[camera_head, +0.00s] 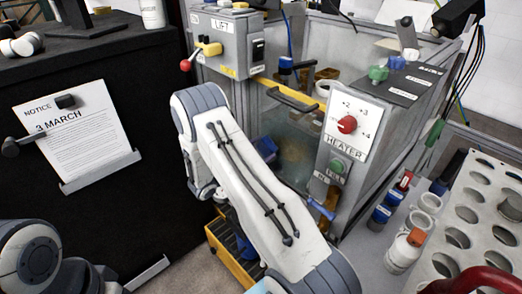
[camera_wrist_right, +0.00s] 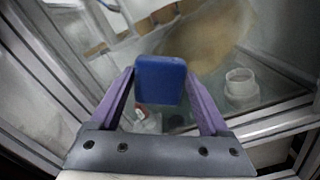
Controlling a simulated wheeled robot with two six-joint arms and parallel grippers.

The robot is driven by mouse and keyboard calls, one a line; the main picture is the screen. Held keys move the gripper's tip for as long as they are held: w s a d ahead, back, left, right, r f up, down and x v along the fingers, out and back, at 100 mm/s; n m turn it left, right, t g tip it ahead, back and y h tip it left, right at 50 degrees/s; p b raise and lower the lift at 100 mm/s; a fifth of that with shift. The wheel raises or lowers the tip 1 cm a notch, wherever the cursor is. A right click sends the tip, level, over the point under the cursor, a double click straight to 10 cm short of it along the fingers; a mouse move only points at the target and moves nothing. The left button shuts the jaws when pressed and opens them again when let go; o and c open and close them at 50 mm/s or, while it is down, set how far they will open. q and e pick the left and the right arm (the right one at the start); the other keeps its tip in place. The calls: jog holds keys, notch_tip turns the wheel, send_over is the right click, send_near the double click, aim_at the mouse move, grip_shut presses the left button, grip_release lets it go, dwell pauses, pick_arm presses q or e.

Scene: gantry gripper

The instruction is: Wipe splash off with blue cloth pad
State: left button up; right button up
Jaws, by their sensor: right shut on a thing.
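The blue cloth pad (camera_wrist_right: 160,80) is held between the purple fingers of my right gripper (camera_wrist_right: 158,84) in the right wrist view. The pad is in front of the clear front panel of the machine; I cannot tell whether it touches the panel. In the head view my right forearm covers most of this gripper and the pad. A brownish, hazy patch (camera_wrist_right: 208,38) shows at the panel beyond the pad, and a brownish patch (camera_head: 295,158) shows there in the head view. I cannot tell whether it is the splash or something behind the panel. My left gripper is out of view.
The heater panel (camera_head: 347,130) with a red knob stands right of my arm, and the lift box (camera_head: 226,42) with a red-tipped lever above it. A yellow crate (camera_head: 226,256) is below. A perforated rack (camera_head: 470,215) and bottles (camera_head: 403,252) stand at the right.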

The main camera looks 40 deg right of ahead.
aim_at(273, 151)
jog(key=shift+w+d, duration=0.1)
jog(key=shift+d, duration=0.85)
jog(key=shift+s+p, duration=0.3)
jog(key=shift+s, duration=1.5)
jog(key=shift+s+d, duration=0.2)
jog(key=shift+s, duration=1)
jog(key=shift+s+d, duration=0.2)
jog(key=shift+s, duration=2.55)
jog(key=shift+s+d, duration=0.15)
jog(key=shift+s, duration=0.8)
jog(key=shift+s+d, duration=0.1)
jog(key=shift+s, duration=0.8)
jog(key=shift+s+r+p, duration=0.1)
jog(key=shift+r+p, duration=0.95)
jog(key=shift+r, duration=0.1)
jog(key=shift+w+a+f, duration=0.1)
jog(key=shift+w+a, duration=0.05)
jog(key=shift+w, duration=0.9)
jog(key=shift+w+a, duration=0.15)
jog(key=shift+w, duration=0.85)
